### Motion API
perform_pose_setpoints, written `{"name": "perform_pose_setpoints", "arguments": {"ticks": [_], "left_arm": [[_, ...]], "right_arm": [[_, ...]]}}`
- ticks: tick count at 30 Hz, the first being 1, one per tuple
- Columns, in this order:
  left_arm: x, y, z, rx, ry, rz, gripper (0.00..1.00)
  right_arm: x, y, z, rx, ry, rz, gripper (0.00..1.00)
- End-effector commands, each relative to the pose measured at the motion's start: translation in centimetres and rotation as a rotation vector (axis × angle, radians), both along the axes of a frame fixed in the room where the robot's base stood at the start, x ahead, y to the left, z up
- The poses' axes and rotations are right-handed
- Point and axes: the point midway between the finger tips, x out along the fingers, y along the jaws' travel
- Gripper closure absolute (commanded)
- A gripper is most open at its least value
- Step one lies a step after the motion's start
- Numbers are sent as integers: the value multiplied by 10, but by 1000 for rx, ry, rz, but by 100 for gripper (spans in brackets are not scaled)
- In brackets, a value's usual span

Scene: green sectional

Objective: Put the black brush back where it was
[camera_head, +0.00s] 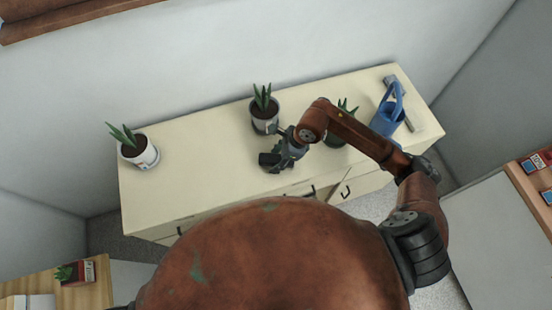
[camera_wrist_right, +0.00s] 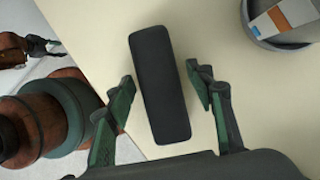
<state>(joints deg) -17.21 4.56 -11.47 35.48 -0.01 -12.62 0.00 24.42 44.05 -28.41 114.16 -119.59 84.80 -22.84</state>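The black brush (camera_wrist_right: 160,85) shows in the right wrist view as a dark oblong block lying on the cream cabinet top (camera_wrist_right: 100,25). My right gripper (camera_wrist_right: 160,77) is open, with one green-grey finger on each side of the brush and a visible gap on both sides. In the head view my right gripper (camera_head: 279,150) is low over the middle of the cabinet, and a dark shape at its tip appears to be the brush (camera_head: 267,160). A small dark gripper at the upper left of the right wrist view looks like my left one (camera_wrist_right: 42,46); its fingers are unclear.
Potted plants stand on the cabinet: a white pot (camera_head: 139,152) at left, a grey pot (camera_head: 264,115) behind my gripper, another plant (camera_head: 341,120) partly behind my arm. A blue watering can (camera_head: 387,115) stands at right. The cabinet's left-middle top is clear.

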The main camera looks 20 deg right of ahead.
Motion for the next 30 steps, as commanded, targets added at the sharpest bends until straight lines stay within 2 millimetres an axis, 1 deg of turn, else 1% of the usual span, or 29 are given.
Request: {"name": "perform_pose_setpoints", "arguments": {"ticks": [7,11,14,21,24,27,30], "left_arm": [[0,0,1,0,0,0,60],[1,0,2,0,-1,0,60],[1,0,2,1,-1,0,60],[1,1,3,1,-2,0,60],[1,0,3,1,-2,0,60],[1,1,3,1,-2,0,60],[1,1,3,1,-2,0,60]], "right_arm": [[0,0,1,0,0,0,50],[0,-3,9,-1,-3,1,50],[-1,-9,23,-2,-5,0,50],[-9,-27,71,-3,-5,0,50],[-11,-34,87,-3,-4,0,50],[-13,-39,100,-2,-3,0,50],[-15,-42,108,-1,-1,1,50]]}}
